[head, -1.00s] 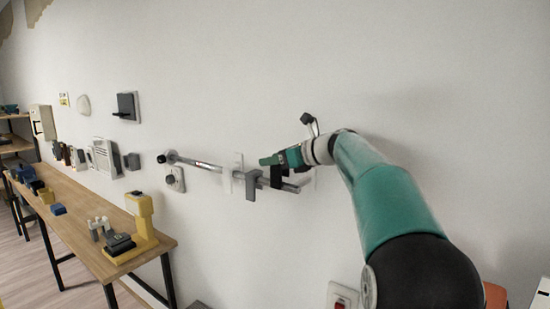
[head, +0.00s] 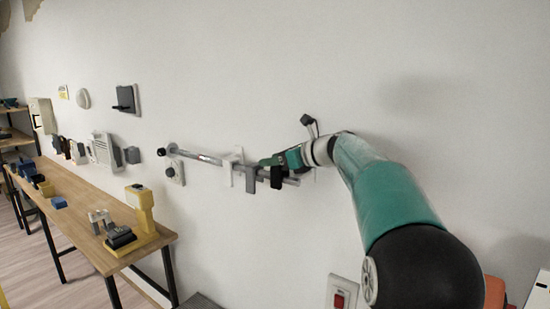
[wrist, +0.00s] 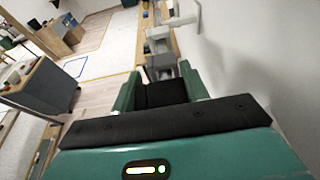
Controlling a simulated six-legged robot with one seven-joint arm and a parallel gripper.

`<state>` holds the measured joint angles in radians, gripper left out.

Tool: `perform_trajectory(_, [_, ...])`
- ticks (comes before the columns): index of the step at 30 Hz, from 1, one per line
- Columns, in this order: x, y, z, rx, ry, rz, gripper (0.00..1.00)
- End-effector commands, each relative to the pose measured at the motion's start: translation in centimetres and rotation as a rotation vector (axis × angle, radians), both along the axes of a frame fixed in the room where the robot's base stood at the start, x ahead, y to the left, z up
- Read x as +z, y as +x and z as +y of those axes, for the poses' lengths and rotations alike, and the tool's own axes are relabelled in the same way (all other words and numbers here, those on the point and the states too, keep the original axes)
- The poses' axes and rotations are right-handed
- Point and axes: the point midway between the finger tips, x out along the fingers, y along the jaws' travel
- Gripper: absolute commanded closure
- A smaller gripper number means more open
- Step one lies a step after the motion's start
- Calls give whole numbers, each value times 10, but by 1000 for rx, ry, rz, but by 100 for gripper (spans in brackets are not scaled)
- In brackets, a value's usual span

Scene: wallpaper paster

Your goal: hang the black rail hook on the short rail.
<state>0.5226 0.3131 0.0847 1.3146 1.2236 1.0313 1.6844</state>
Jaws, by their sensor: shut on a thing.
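The short rail (head: 205,158) is a thin grey bar on the white wall, running from left down to the right in the head view. My gripper (head: 273,160) is at its right part, close to the wall. It is shut on the black rail hook (head: 276,178), which shows just below the fingers and in front of the rail. In the wrist view the black hook (wrist: 160,94) sits between the two teal fingers. I cannot tell whether the hook touches the rail; the fingers hide its top.
A grey hook (head: 250,179) and a white hook (head: 228,170) hang on the rail left of my gripper. A wooden bench (head: 95,215) stands at left; a red switch (head: 342,295) is below my arm.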

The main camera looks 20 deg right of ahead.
Motion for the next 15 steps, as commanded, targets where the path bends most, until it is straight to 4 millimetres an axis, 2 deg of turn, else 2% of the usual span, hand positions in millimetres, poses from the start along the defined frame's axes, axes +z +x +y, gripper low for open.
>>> perform_trajectory(15, [-12,0,0,0,1,0,77])
